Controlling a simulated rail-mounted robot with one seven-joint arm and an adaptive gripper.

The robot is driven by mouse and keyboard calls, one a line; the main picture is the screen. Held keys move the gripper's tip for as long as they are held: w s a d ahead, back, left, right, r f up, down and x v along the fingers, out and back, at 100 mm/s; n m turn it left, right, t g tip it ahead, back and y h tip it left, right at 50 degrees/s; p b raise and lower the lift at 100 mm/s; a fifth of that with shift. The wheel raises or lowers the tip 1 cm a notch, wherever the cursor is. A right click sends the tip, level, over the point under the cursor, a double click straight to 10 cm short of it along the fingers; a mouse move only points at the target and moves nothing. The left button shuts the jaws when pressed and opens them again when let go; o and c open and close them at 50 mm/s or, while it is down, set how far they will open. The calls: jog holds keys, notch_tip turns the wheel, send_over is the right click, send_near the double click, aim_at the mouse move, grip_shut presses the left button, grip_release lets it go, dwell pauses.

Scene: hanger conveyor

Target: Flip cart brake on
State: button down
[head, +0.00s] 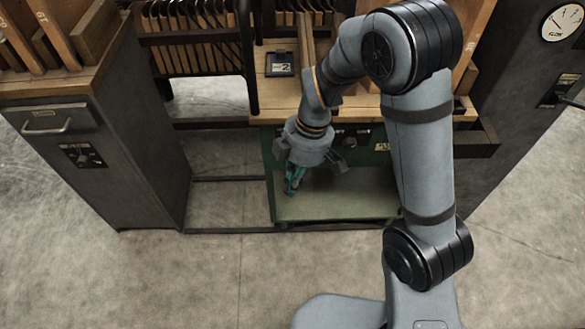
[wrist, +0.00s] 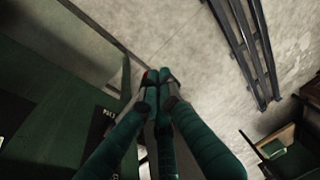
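The green cart (head: 267,172) stands below the wooden worktop, with an open lower shelf and dark labelled fittings on its upper panel. In the wrist view its green body (wrist: 45,120) fills the left side. My gripper (head: 291,190) points down at the cart's left front side, its teal fingers close together. In the wrist view the fingertips (wrist: 158,76) meet near the cart's edge. No brake lever is clearly visible, and my arm and gripper cover part of the cart's panel.
A dark cabinet (head: 130,150) with a drawer handle stands at the left. A dark machine with a round gauge (head: 563,21) is at the right. Hangers (head: 195,35) line the rail at the back. The concrete floor (head: 130,270) in front is clear.

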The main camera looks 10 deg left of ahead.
jog(key=shift+w+d+b+x, duration=0.1)
jog(key=shift+b+x, duration=0.6)
jog(key=shift+w+d+b+x, duration=0.1)
jog(key=shift+d+b+x, duration=0.05)
jog(key=shift+b+x, duration=0.55)
jog(key=shift+f, duration=0.1)
jog(key=s+d+r+p, duration=0.4)
jog(key=s+r, duration=0.4)
jog(key=r, duration=0.2)
jog(key=shift+d+r, duration=0.2)
jog(key=shift+d, duration=0.05)
jog(key=shift+s, duration=0.1)
jog(key=w+a+f+p, duration=0.1)
jog(key=w, duration=0.2)
jog(key=w+a+f+p, duration=0.1)
jog(key=w+a+f, duration=0.1)
jog(key=w, duration=0.1)
jog(key=w+a+f+p, duration=0.1)
jog(key=w, duration=0.1)
jog(key=shift+w+a+f, duration=0.35)
jog(key=shift+w, duration=0.05)
jog(key=shift+w+r+p, duration=0.15)
jog(key=shift+r+p, duration=0.3)
jog(key=shift+p, duration=0.5)
jog(key=shift+w+p, duration=0.15)
jog(key=shift+p, duration=0.15)
